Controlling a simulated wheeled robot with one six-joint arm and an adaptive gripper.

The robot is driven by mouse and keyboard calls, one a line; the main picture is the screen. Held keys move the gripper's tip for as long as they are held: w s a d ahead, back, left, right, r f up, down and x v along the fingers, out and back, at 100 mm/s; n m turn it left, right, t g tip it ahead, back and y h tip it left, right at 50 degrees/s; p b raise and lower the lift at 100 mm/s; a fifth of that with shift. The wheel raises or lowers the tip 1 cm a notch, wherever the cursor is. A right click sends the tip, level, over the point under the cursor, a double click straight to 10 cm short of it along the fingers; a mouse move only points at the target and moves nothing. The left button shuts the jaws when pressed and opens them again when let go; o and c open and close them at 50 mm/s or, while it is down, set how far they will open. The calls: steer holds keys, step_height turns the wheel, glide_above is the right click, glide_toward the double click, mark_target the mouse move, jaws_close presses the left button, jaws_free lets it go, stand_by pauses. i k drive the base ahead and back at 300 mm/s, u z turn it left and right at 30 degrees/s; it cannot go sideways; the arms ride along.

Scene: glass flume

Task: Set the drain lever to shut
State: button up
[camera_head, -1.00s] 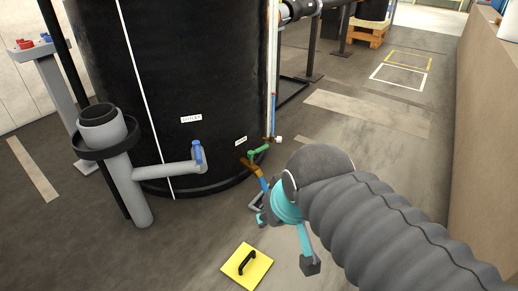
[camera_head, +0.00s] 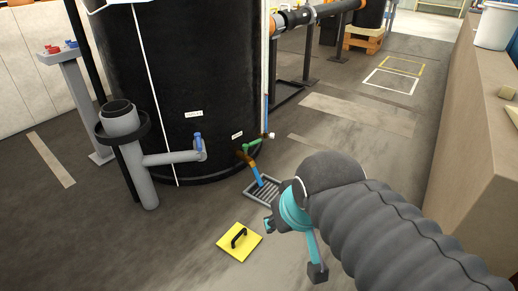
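A green lever (camera_head: 255,144) sits on a small brass-brown drain pipe (camera_head: 244,157) low on the right side of the black tank (camera_head: 175,85). A small white label (camera_head: 237,135), too small to read, is just above it. The lever lies roughly along the tank side, pointing right. A blue length (camera_head: 257,173) runs from the pipe's end down to a floor grate (camera_head: 264,189); I cannot tell whether it is hose or water. My gripper (camera_head: 293,248) is in front, right of and nearer than the lever, apart from it. Its teal fingers are spread and hold nothing visible.
A blue-handled valve (camera_head: 198,146) on a grey side pipe (camera_head: 165,158) stands left of the drain, under another label. A yellow plate with a black handle (camera_head: 239,241) lies on the floor. A long tan wall or bench (camera_head: 470,135) bounds the right.

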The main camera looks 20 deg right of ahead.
mark_target(245, 147)
steer(key=z, duration=0.7)
steer(key=i, duration=0.95)
steer(key=z, duration=0.7)
steer(key=i, duration=1.35)
steer(key=u, duration=0.6)
steer(key=i, duration=0.45)
steer(key=u, duration=0.3)
